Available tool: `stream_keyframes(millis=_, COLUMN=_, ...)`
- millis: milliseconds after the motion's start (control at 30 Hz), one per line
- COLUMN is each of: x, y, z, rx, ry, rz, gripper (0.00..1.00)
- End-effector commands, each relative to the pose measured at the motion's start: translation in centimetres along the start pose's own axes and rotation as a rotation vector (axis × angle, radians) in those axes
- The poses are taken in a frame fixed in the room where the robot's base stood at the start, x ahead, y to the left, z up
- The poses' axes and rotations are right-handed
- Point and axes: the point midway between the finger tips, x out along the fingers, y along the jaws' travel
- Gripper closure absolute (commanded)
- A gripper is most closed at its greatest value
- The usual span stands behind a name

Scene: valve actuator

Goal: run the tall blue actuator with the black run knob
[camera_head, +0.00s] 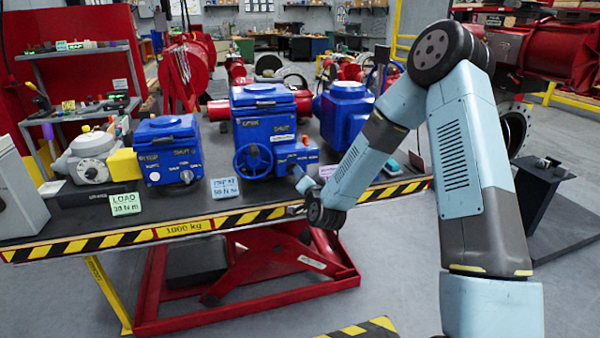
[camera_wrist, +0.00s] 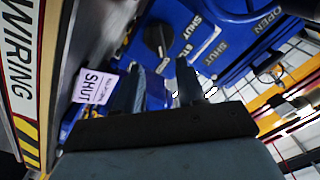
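The tall blue actuator (camera_head: 262,102) stands mid-bench in the head view, with a blue handwheel (camera_head: 253,161) on its front and a smaller blue box (camera_head: 299,153) at its lower right. My gripper (camera_head: 299,178) is just in front of that box. In the wrist view, a black knob (camera_wrist: 157,39) sits on a blue face beside a white label strip, beyond the fingertips. My gripper (camera_wrist: 161,80) is open there, its two fingers apart with nothing between them. The knob appears clear of the fingers. In the head view I cannot make out this knob.
A shorter blue actuator (camera_head: 168,150) stands left and another blue one (camera_head: 346,112) right. Small tags stand along the bench: green (camera_head: 125,204), pale blue (camera_head: 225,188) and purple (camera_head: 327,172). The bench's striped front edge (camera_head: 100,243) lies below my wrist.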

Motion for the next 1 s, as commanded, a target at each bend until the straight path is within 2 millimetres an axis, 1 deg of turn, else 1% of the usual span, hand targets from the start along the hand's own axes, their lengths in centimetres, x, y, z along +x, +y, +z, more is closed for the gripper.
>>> stream_keyframes(millis=33, x=-1.1, y=0.0, z=0.0, rx=-0.001, ry=-0.002, rz=0.001, gripper=0.61)
stream_keyframes(millis=200, x=-4.5, y=0.1, z=0.1, rx=0.000, ry=-0.002, rz=0.001, gripper=0.61)
stream_keyframes(millis=400, x=-7.5, y=0.1, z=0.1, rx=0.000, ry=-0.001, rz=0.001, gripper=0.61)
stream_keyframes(millis=500, x=-8.5, y=0.1, z=0.1, rx=0.000, ry=-0.001, rz=0.002, gripper=0.61)
stream_keyframes(millis=700, x=-9.2, y=0.1, z=0.0, rx=0.001, ry=0.000, rz=0.001, gripper=0.61)
stream_keyframes(millis=1000, x=-9.2, y=0.1, z=0.0, rx=-0.003, ry=-0.002, rz=0.002, gripper=0.61)
